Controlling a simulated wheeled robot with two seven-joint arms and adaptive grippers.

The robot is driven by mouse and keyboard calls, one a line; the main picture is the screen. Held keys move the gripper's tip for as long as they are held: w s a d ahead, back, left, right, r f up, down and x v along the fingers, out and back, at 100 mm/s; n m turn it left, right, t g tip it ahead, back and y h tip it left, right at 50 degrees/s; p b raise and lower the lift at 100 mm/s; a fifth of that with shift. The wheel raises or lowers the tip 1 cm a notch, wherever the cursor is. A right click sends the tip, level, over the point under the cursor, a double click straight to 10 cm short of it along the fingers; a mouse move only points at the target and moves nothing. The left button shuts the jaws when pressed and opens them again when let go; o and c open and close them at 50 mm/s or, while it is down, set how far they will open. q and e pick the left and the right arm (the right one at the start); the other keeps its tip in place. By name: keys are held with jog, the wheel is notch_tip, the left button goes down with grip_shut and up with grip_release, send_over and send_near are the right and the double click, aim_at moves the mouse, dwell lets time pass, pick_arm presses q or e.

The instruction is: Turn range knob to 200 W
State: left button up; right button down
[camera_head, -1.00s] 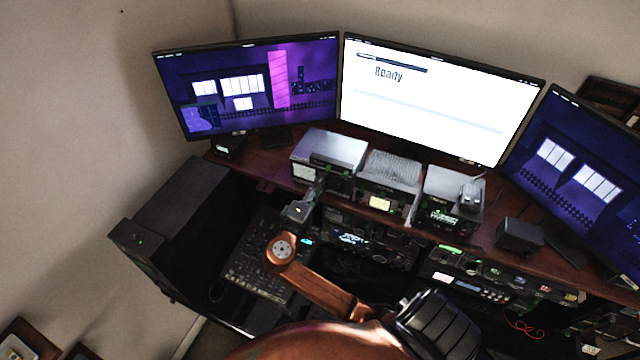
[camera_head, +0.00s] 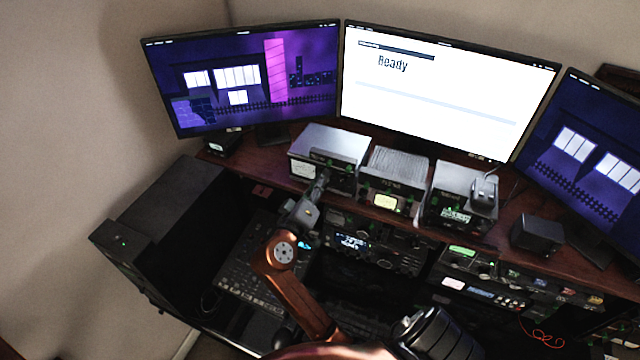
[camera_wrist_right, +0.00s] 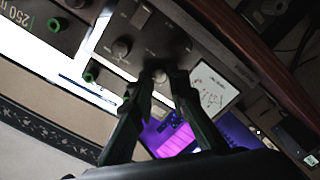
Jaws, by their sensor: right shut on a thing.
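The tuner box (camera_head: 330,143) with a pale meter stands at the left end of the desk's row of three boxes. My right gripper (camera_head: 321,183) is at its front, right of the meter (camera_head: 303,170). In the right wrist view, my right gripper (camera_wrist_right: 162,82) has its fingertips closed around a small round knob (camera_wrist_right: 160,75) on the dark front panel (camera_wrist_right: 150,38). The fingers partly hide this knob. Its label and the power marks are too small to read. My left gripper is not in view.
Another knob (camera_wrist_right: 121,48) sits close beside the gripped one, and a green-ringed knob (camera_wrist_right: 91,75) lies near the panel's edge. Two more boxes (camera_head: 395,168) stand to the right. Radios (camera_head: 375,245) fill the space below the shelf.

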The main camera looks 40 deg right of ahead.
jog(key=shift+f+m, duration=0.1)
jog(key=shift+m, duration=0.2)
jog(key=c, duration=2.2)
grip_release()
jog(key=shift+o, duration=0.2)
